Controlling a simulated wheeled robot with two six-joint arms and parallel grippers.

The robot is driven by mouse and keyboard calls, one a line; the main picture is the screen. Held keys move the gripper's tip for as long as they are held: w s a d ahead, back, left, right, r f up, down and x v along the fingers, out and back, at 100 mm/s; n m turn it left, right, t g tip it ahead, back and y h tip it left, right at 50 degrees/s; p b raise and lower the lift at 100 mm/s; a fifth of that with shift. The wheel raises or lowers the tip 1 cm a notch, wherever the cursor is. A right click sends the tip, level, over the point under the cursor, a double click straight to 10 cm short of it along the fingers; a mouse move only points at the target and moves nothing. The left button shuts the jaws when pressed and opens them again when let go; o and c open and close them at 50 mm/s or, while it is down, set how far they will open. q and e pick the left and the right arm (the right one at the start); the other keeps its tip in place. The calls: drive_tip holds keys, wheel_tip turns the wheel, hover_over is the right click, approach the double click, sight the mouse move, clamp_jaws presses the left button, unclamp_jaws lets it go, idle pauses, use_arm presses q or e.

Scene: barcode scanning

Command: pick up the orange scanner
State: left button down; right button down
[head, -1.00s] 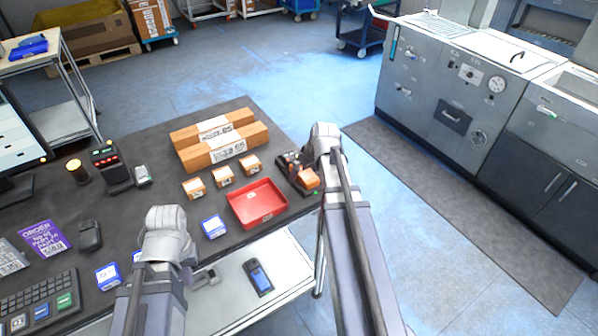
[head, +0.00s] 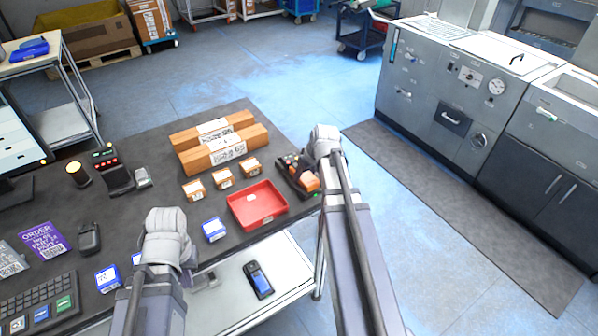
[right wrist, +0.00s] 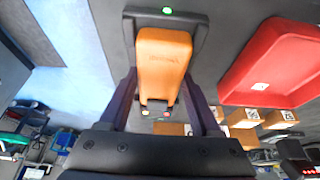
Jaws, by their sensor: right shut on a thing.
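The orange scanner (right wrist: 163,65) shows in the right wrist view between the two fingers of my right gripper (right wrist: 160,85), which is shut on its sides. The scanner is still at its dark cradle (right wrist: 200,22); I cannot tell whether it is lifted at all. In the head view the orange scanner (head: 306,183) is at the table's right edge, partly hidden by my right arm. My left gripper (head: 205,279) is low over the table's front edge, mostly hidden by its own wrist, and no object shows in it.
A red tray (head: 257,225) lies just left of the cradle. Small orange-brown boxes (head: 222,178) and two long cartons (head: 222,155) sit behind it. A blue-white box (head: 214,229) is in front. A dark handheld device (head: 259,280) lies on the lower shelf.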

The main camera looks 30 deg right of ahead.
sight(305, 175)
wheel_tip(305, 175, up, 8)
drive_tip(key=p, duration=0.8)
drive_tip(key=shift+r, duration=0.15)
drive_tip(key=shift+r+p, duration=0.15)
drive_tip(key=shift+p, duration=0.2)
drive_tip(key=shift+a, duration=0.1)
